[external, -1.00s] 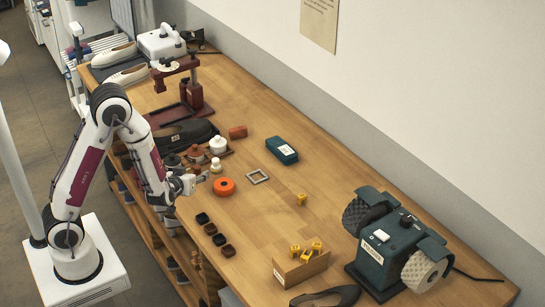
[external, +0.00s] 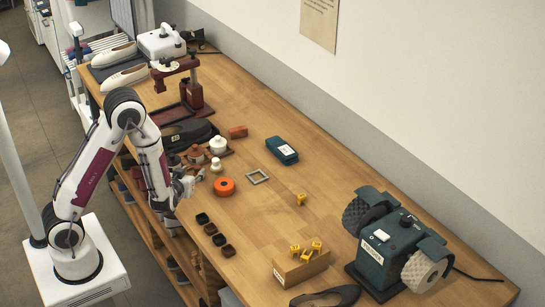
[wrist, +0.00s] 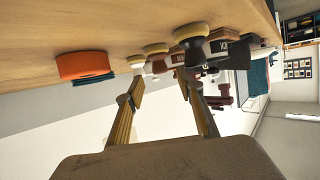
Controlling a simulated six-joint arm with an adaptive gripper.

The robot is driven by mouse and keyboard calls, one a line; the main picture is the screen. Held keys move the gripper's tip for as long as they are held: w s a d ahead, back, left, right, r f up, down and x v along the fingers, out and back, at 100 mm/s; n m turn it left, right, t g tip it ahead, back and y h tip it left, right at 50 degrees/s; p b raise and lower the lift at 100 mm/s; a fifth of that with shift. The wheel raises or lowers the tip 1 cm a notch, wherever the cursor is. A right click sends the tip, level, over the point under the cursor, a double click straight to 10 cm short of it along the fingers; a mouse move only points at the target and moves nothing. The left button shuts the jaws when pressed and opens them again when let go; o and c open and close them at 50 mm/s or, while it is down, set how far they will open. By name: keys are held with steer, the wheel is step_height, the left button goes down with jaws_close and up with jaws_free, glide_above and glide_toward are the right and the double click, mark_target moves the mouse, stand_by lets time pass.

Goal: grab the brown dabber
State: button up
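The brown dabber (wrist: 156,52) shows in the wrist view between a white dabber (wrist: 138,64) and a black dabber (wrist: 190,35), its pale pad against the bench. In the external view it is mostly hidden by my arm and hard to make out. My gripper (wrist: 160,87) is open and empty. Its two fingers point toward the group of dabbers, with the brown one between their directions and still apart from them. In the external view my gripper (external: 196,178) is at the bench's front edge, left of the orange roll.
The orange roll (external: 224,186) lies close to the dabbers. Small dark blocks (external: 211,229) line the front edge. The bench's middle is fairly clear.

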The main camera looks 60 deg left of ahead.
mark_target(196, 169)
steer(key=shift+w+a+f, duration=0.2)
steer(key=shift+w+a, duration=0.1)
steer(key=shift+w, duration=0.05)
steer(key=shift+a, duration=0.1)
steer(key=shift+x, duration=2.4)
steer(key=c, duration=1)
